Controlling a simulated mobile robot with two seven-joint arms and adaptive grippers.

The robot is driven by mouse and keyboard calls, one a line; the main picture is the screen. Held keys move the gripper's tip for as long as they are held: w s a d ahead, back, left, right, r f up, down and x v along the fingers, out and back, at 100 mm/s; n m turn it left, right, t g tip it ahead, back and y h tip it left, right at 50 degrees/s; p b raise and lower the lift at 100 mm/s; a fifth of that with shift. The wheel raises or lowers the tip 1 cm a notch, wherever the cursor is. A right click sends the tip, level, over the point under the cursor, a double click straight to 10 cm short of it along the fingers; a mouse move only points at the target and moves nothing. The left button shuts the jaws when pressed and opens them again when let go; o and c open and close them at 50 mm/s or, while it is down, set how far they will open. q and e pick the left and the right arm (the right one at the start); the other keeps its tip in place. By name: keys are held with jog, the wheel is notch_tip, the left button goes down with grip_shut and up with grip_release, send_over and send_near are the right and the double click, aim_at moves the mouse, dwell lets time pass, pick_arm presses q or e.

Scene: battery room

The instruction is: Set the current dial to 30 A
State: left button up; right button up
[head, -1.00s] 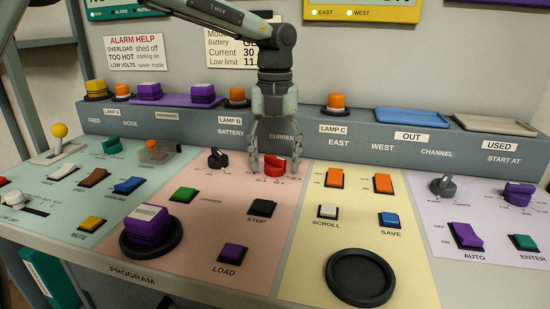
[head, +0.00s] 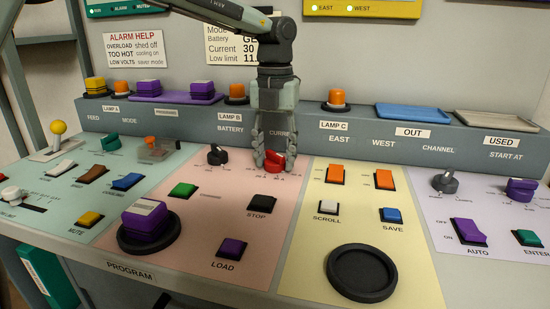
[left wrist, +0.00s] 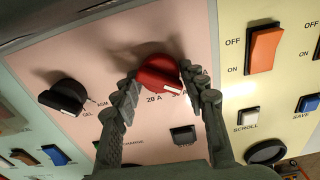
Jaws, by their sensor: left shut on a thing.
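The red current dial (head: 273,157) sits on the pink panel under the CURRENT label. It also shows in the left wrist view (left wrist: 158,76). My left gripper (head: 274,162) reaches down from above and is shut on the dial, one finger on each side. In the left wrist view the 20 A mark reads clearly below the dial; the mark to its right is partly hidden by a finger. I cannot tell exactly which mark the dial points to. A wall card (head: 231,45) reads Current 30. My right gripper is not in view.
The black battery dial (head: 217,155) stands close to the left of the gripper. The green (head: 182,190) and STOP (head: 263,202) buttons lie in front. Orange rockers (head: 337,174) are to the right, and the raised lamp ledge (head: 300,128) runs behind.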

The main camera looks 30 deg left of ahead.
aim_at(274, 153)
pick_arm(q)
jog(key=shift+m, duration=1.3)
jog(key=shift+m+b, duration=0.45)
jog(key=shift+m, duration=1.15)
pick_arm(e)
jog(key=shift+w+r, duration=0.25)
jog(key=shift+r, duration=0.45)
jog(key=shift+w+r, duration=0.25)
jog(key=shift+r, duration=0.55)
pick_arm(q)
jog(key=o, duration=1.1)
notch_tip(274, 153, up, 12)
jog(key=shift+r, duration=0.1)
